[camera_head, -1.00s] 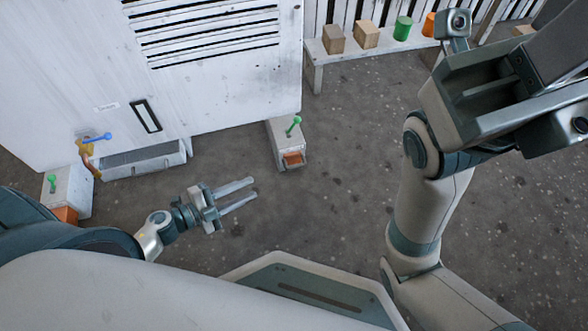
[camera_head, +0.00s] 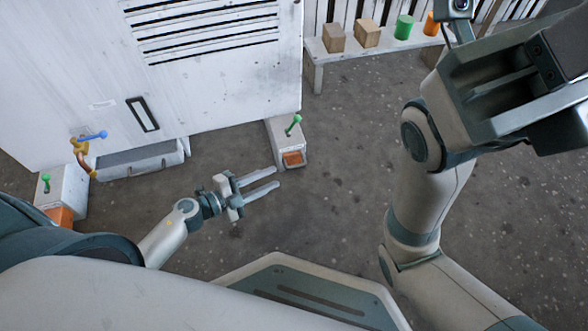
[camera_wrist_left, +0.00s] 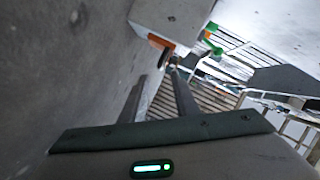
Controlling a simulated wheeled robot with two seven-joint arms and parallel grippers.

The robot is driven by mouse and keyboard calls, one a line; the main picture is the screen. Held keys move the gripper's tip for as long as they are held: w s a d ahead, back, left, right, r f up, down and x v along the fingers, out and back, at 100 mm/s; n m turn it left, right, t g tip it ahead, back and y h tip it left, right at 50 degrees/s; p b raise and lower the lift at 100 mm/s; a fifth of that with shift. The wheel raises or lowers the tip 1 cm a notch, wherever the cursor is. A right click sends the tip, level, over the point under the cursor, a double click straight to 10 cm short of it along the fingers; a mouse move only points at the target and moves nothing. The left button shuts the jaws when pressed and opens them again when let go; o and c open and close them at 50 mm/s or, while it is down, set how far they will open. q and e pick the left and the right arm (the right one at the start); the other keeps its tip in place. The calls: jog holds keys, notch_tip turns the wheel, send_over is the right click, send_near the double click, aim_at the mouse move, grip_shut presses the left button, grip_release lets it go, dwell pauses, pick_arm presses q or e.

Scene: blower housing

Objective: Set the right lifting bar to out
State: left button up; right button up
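The right lifting bar (camera_head: 293,159) is an orange piece at the front of a white foot block (camera_head: 283,131) at the cabinet's right corner. A green lever (camera_head: 293,125) stands tilted on that block. In the left wrist view the orange bar (camera_wrist_left: 160,41) shows just beyond my fingers, with green parts (camera_wrist_left: 211,29) beside the block. My left gripper (camera_head: 277,178) is open and empty, its two fingers apart, just in front and slightly left of the bar, not visibly touching it. My right arm fills the right side; its fingers are not seen.
The white cabinet (camera_head: 215,85) has a blue-handled valve (camera_head: 92,136) and a left foot block (camera_head: 70,187) with a green lever and orange bar. A bench (camera_head: 350,52) behind holds wooden blocks and green and orange cylinders. The floor right of the foot block is clear.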

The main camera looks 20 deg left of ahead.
aim_at(294, 167)
pick_arm(q)
jog(key=b+x, duration=0.2)
jog(key=x, duration=0.7)
jog(key=shift+w+d+b, duration=0.15)
jog(key=shift+w+b, duration=0.1)
jog(key=shift+b, duration=0.1)
jog(key=shift+f, duration=0.1)
grip_shut()
